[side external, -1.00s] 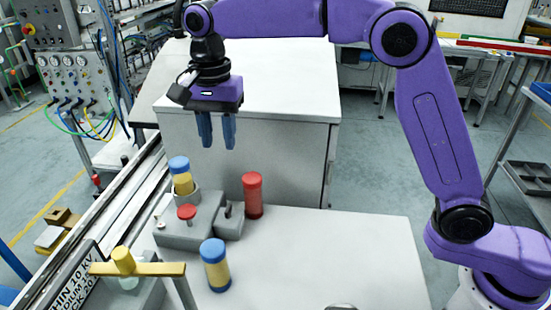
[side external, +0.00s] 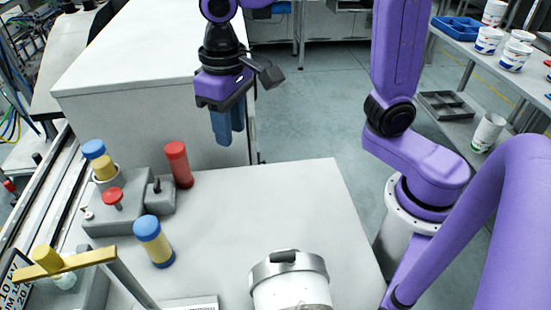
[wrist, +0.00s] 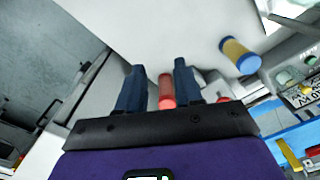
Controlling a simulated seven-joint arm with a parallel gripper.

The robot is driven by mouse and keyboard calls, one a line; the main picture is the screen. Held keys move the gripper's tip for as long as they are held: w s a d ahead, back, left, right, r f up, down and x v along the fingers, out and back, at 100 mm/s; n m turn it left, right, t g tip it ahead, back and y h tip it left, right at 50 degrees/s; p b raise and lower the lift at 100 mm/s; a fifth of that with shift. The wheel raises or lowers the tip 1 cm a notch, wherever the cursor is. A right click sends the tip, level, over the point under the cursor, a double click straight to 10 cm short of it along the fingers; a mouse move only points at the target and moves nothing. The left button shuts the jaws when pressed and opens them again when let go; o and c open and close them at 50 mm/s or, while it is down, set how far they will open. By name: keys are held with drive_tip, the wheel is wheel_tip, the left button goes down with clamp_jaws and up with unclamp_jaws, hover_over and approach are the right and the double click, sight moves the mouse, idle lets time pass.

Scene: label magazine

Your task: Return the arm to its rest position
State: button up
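My gripper (side external: 230,136) hangs fingers down in the air above the back of the white table (side external: 270,205). It is open and empty, with a clear gap between its two fingers in the wrist view (wrist: 159,66). A red cylinder (side external: 179,165) stands on the table, below and left of my gripper in the side view. In the wrist view the red cylinder (wrist: 167,92) shows through the gap between the fingers, apart from them. A blue and yellow cylinder (side external: 153,242) stands nearer the front of the table; the wrist view shows it too (wrist: 240,56).
A grey fixture (side external: 130,222) with a red knob (side external: 113,197) holds another blue and yellow cylinder (side external: 100,162). A yellow T-shaped bar (side external: 70,262) stands front left. A white round device (side external: 290,288) is at the front edge. The table's middle and right are clear.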

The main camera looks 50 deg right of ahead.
drive_tip(key=s+d+f+n, duration=0.3)
drive_tip(key=s+d+n, duration=0.2)
drive_tip(key=s+d, duration=0.2)
drive_tip(key=s+d+f+n, duration=0.3)
drive_tip(key=s+d+n, duration=0.2)
drive_tip(key=s+d, duration=0.2)
drive_tip(key=s, duration=0.2)
drive_tip(key=shift+s+d+f, duration=0.2)
drive_tip(key=shift+s+d, duration=0.05)
drive_tip(key=shift+s, duration=0.1)
idle(1.0)
